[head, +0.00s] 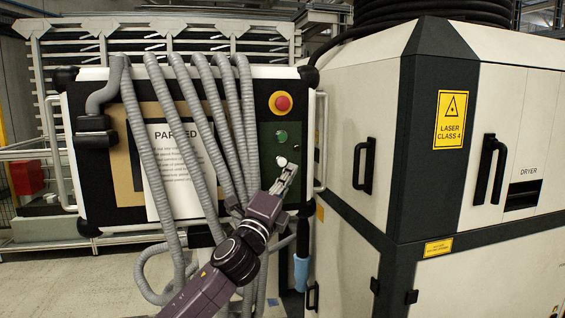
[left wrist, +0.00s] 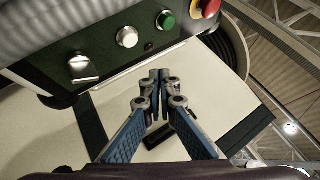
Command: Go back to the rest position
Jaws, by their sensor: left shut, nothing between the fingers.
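My left gripper (head: 288,172) is in front of the lower right part of the control box, by the green button panel (head: 268,180). Its fingers are together and empty. In the left wrist view the shut fingertips (left wrist: 158,76) are in the middle, with the panel's controls above and to the left of them. Whether the fingers touch anything cannot be told. My right gripper is not in view.
The panel has a red button (head: 282,103), a green button (head: 282,136) and a pale knob (head: 281,161). Grey hoses (head: 150,150) hang across a paper sign (head: 185,190). A large white cabinet (head: 355,120) stands close on the right. Floor shows at lower left.

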